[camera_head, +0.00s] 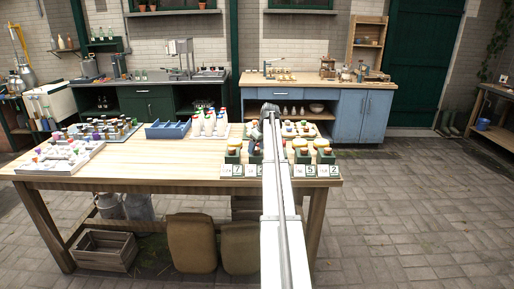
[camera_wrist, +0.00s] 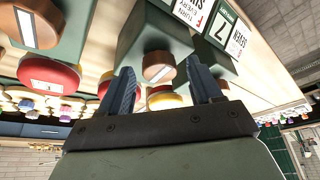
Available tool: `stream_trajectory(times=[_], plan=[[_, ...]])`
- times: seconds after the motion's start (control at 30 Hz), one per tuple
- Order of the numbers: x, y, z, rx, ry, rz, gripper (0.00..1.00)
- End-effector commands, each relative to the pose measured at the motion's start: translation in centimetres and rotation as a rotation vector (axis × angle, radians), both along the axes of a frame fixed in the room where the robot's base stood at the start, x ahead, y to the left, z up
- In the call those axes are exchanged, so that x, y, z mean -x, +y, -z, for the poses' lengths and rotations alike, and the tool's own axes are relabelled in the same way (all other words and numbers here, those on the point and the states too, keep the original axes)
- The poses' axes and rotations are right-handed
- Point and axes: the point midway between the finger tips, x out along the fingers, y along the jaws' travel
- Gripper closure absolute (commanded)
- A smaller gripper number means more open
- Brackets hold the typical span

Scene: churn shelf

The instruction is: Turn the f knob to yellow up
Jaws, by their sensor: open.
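In the wrist view, my gripper (camera_wrist: 162,68) is open, one dark finger on each side of a round brown knob (camera_wrist: 157,62) with a white line on its face. The knob sits on a dark green block (camera_wrist: 150,38). I cannot tell whether the fingers touch it. A white card with a red F (camera_wrist: 201,17) shows close to that block, seen tilted and nearly upside down, beside a card reading 2 (camera_wrist: 223,30). In the head view, my arm reaches over the table to the row of green blocks and hides the gripper tips and the middle blocks.
Another brown knob (camera_wrist: 36,25) and a red-and-yellow round piece (camera_wrist: 48,75) lie left in the wrist view. In the head view, more knob blocks (camera_head: 324,155) stand on the wooden table (camera_head: 180,170).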

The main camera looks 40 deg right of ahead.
Motion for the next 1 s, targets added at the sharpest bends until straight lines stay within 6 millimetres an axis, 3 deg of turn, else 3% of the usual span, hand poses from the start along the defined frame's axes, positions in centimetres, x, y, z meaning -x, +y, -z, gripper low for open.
stream_trajectory(times=[0.07,0.6,1.0], plan=[[0.00,0.00,-0.01,0.000,0.000,0.000,0.38],[0.03,0.00,-0.01,0.000,0.000,0.000,0.89],[0.09,0.11,0.00,0.000,0.001,0.076,0.91]])
